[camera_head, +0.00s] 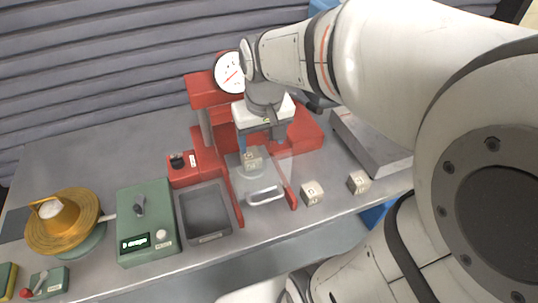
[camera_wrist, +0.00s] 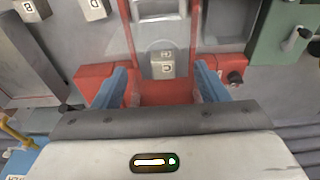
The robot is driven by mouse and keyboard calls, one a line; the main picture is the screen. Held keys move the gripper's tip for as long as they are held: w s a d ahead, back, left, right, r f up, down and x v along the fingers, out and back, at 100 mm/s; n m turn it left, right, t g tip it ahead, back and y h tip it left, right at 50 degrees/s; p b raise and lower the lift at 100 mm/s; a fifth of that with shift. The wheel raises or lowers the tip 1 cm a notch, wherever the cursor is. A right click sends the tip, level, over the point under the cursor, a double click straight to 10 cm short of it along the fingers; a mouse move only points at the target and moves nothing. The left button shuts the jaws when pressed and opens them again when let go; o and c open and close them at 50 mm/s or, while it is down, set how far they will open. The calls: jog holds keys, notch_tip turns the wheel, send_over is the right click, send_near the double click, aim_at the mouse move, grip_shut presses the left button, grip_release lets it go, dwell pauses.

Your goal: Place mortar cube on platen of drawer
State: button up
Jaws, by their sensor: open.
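A grey mortar cube (camera_head: 251,160) with letters on its faces stands in the open drawer of the red press, apparently on the platen. In the wrist view the cube (camera_wrist: 162,66) shows between and below the fingertips, with a rounded grey platen edge (camera_wrist: 147,56) around it. My gripper (camera_head: 262,143) is above the drawer, pointing down. Its two blue fingers (camera_wrist: 160,78) are spread apart, with visible gaps to the cube on both sides. The drawer has a white handle (camera_head: 265,196) at its front and a clear panel. Exact contact under the cube is hidden.
Two more lettered cubes, one (camera_head: 312,193) and another (camera_head: 358,182), stand on the bench right of the drawer. A grey tray (camera_head: 207,212), a green control box (camera_head: 146,222) and a brass-coloured round device (camera_head: 63,225) are to the left. A dial gauge (camera_head: 229,72) tops the press.

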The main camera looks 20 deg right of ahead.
jog(key=s+t, duration=0.1)
jog(key=s, duration=0.7)
jog(key=shift+f, duration=0.15)
jog(key=shift+c, duration=0.2)
dwell(0.8)
